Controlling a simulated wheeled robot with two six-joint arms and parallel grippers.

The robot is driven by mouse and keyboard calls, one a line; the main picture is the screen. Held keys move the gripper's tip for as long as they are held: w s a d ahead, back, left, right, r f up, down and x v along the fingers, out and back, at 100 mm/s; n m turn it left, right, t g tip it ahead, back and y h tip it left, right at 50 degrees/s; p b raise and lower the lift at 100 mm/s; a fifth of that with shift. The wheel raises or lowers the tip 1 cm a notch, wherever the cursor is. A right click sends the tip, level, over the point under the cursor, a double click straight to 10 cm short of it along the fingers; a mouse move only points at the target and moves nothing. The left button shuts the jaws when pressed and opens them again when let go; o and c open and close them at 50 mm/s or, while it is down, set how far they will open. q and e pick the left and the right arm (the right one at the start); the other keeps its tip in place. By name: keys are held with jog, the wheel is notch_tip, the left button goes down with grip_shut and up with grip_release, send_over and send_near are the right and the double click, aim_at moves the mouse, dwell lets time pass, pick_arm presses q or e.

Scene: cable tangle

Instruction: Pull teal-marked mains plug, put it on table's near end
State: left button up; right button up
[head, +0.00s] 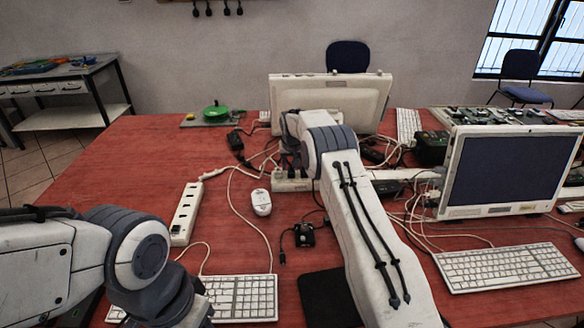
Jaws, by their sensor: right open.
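My right arm reaches from the bottom right to the middle of the table. Its gripper (289,160) is open and points down over a white power strip (290,185), at the strip's plug end. Whether the fingers touch a plug there cannot be told. No teal mark is visible; the plugs at this strip are small and partly hidden by my gripper and arm. A second white power strip (187,208) lies to the left, with a dark item at its near end. My left arm is bent at the lower left, and its gripper is out of the picture.
The red table (130,165) is bare on the left. A white mouse (261,202), a near keyboard (240,297), a small black device (304,235) and loose cables lie around. Monitors (505,170) and another keyboard (503,266) fill the right.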

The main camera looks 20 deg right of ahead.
aim_at(292, 170)
jog(key=shift+x, duration=1.6)
grip_shut()
